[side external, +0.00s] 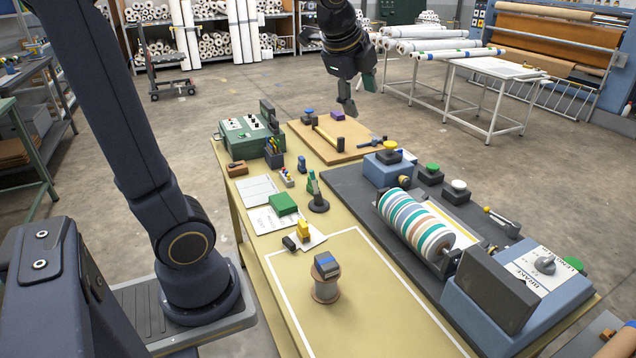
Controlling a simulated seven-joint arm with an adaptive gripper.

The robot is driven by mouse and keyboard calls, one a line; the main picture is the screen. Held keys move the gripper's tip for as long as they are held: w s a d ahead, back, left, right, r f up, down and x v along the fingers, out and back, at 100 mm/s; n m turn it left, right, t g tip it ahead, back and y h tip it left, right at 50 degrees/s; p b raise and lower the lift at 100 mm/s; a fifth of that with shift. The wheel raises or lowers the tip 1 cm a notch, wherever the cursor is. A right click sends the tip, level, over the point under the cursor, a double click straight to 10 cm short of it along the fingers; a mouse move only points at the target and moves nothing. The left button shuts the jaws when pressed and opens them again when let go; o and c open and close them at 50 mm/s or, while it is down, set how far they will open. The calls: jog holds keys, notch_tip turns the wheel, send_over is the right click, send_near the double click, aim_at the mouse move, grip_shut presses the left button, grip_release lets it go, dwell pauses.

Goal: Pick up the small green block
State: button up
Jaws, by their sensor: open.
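A green block (283,204) lies flat on the table among white papers, left of the middle. A smaller green piece (312,183) stands upright on a round dark base (318,204) just right of it. I cannot tell for sure which one is the small green block. My gripper (356,98) is open and appears empty. It hangs high near the far end of the table, well above and apart from both green pieces.
The yellow table (355,262) also holds a yellow block (303,230), a spool with a blue-topped block (326,279), and a green control box (250,138). A striped roller (415,223) fills the right side.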

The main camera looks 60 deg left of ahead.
jog(key=w+a+f+m+g+y, duration=0.1)
jog(key=w+a+f, duration=0.25)
jog(key=a, duration=0.25)
jog(key=w+a+f+m+g, duration=0.1)
jog(key=w+a+f+g, duration=0.1)
jog(key=a+f, duration=0.35)
jog(key=w+a+f+m+g+y, duration=0.1)
jog(key=w+a+f+m, duration=0.2)
jog(key=a, duration=0.4)
jog(key=s+a+f, duration=0.1)
jog(key=a+f, duration=0.2)
jog(key=f, duration=0.4)
jog(key=s+a+f+n+g, duration=0.1)
jog(key=a+f, duration=0.3)
jog(key=f, duration=0.4)
jog(key=s+a+f+n+g, duration=0.1)
jog(key=s+a+f, duration=0.1)
jog(key=f, duration=0.5)
jog(key=shift+s+a+f+h, duration=0.1)
jog(key=shift+s+a+h, duration=0.1)
jog(key=shift+a, duration=0.25)
jog(key=shift+s+a+f+h, duration=0.1)
jog(key=shift+a+h, duration=0.1)
jog(key=shift+a, duration=0.25)
jog(key=x, duration=0.5)
jog(key=shift+s+f, duration=0.1)
jog(key=shift+f, duration=0.2)
jog(key=shift+c, duration=0.2)
jog(key=shift+d, duration=0.1)
jog(key=c, duration=0.9)
